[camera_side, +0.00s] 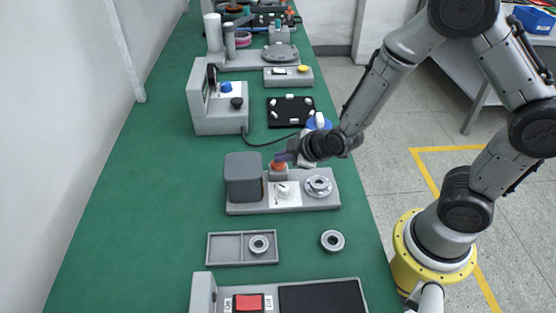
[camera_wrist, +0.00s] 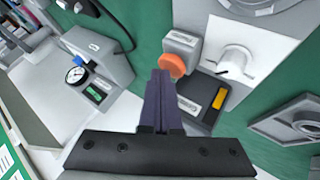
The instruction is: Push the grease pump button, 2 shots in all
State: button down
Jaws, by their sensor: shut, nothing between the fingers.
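The orange round button (camera_side: 278,169) sits on a small grey block on the grey bench unit (camera_side: 313,202) in the side view. It also shows in the wrist view (camera_wrist: 173,66), facing off a labelled grey housing (camera_wrist: 184,46). My gripper (camera_side: 283,157) is shut and empty, with its dark purple fingers just behind and above the button. In the wrist view my fingertips (camera_wrist: 160,75) point at the button's lower left edge. I cannot tell whether they touch it. The fingers partly cover the button in the side view.
A dark grey block (camera_side: 243,177), a white knob plate (camera_side: 285,193) and a round ring seat (camera_side: 319,185) share the unit. A tray (camera_side: 225,248) with a ring and a loose ring (camera_side: 332,241) lie in front. A black plate (camera_side: 291,110) lies behind. Green table is clear at left.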

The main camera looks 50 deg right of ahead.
aim_at(282, 165)
jog(key=shift+f, duration=0.35)
dwell(0.3)
jog(key=shift+s+r, duration=0.1)
jog(key=shift+r, duration=1.25)
jog(key=shift+r, duration=2.5)
